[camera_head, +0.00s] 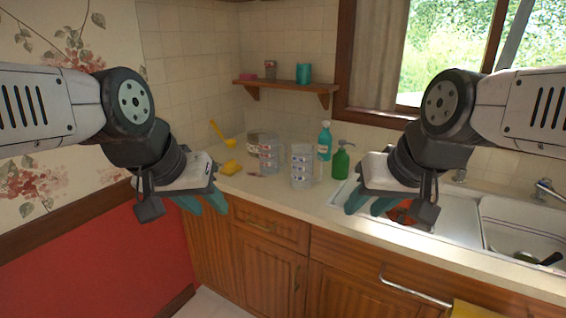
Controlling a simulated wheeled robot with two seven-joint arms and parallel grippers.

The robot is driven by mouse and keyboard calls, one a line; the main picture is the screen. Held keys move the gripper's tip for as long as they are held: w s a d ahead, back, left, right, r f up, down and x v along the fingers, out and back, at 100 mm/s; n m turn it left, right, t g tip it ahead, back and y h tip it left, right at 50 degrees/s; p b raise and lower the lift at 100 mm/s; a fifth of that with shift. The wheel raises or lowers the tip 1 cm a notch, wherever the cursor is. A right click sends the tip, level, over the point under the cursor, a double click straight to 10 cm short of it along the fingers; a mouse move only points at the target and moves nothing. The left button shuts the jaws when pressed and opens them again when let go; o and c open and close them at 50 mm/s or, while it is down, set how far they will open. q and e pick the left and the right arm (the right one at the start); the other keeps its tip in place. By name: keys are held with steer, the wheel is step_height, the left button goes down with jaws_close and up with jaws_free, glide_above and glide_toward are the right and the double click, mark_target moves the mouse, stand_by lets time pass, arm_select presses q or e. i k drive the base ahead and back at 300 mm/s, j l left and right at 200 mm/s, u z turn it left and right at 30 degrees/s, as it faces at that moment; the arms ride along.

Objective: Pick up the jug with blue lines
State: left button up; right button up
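Two clear jugs stand on the counter. The nearer jug (302,180) carries blue markings, with some reddish ones, and stands upright. The other jug (265,154), behind it to the left, carries red markings. My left gripper (202,201) is in front of the counter, left of both jugs, its teal fingers apart and empty. My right gripper (371,201) is to the right of the jug with blue markings, in front of the sink, its teal fingers apart and empty. Neither gripper touches a jug.
A green pump bottle (341,162) and a teal bottle (324,142) stand behind and right of the jugs. A yellow ladle (222,135) and yellow sponge (231,168) are at left. The sink (465,222) is right. Counter (265,190) in front of the jugs is mostly clear.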

mark_target(302, 156)
steer(key=i+j, duration=0.15)
steer(key=i, duration=0.3)
steer(key=i+j+u, duration=0.15)
steer(key=i, duration=0.3)
